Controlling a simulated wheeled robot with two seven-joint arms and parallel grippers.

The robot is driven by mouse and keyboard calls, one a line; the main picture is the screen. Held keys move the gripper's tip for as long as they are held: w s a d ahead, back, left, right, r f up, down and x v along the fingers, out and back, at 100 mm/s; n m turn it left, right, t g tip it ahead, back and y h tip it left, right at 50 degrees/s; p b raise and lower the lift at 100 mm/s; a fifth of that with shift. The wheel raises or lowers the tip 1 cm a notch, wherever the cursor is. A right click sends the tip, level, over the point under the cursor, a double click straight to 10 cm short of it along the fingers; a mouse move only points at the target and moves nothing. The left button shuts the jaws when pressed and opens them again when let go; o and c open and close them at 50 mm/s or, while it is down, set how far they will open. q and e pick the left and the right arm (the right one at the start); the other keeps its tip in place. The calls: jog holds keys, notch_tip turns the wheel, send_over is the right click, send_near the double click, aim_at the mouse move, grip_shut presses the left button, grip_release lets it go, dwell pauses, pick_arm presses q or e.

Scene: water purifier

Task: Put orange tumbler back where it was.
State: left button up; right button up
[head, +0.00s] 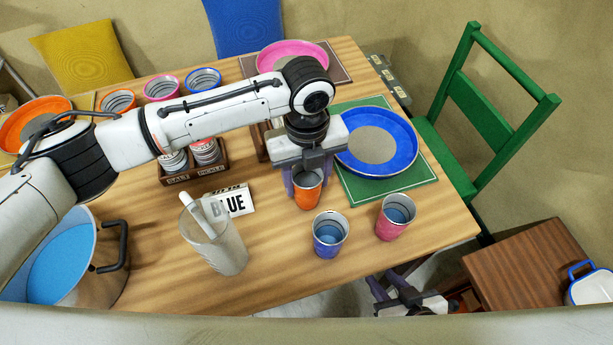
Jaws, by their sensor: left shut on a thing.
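The orange tumbler (307,190) is upright at the middle of the table, in front of the blue plate's left side. My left gripper (306,180) points down from above and is shut on it, with a finger at each side. Whether its base touches the table I cannot tell, and its inside is mostly hidden. A blue-purple tumbler (328,240) and a pink tumbler (395,222), both with blue inside, stand nearer and to the right. My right gripper (393,283) is low beyond the table's front edge, its fingers apart and empty.
A clear pitcher (222,250) and a "BLUE" sign (233,200) stand left of the tumblers. A large pot (97,270) is at front left, a jar rack (195,174) behind. The blue plate (412,148) lies on a green mat (425,178).

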pick_arm(q)
jog(key=shift+f, duration=0.1)
jog(key=o, duration=1.1)
jog(key=shift+o, duration=0.2)
notch_tip(320, 180, up, 12)
jog(key=shift+r, duration=0.2)
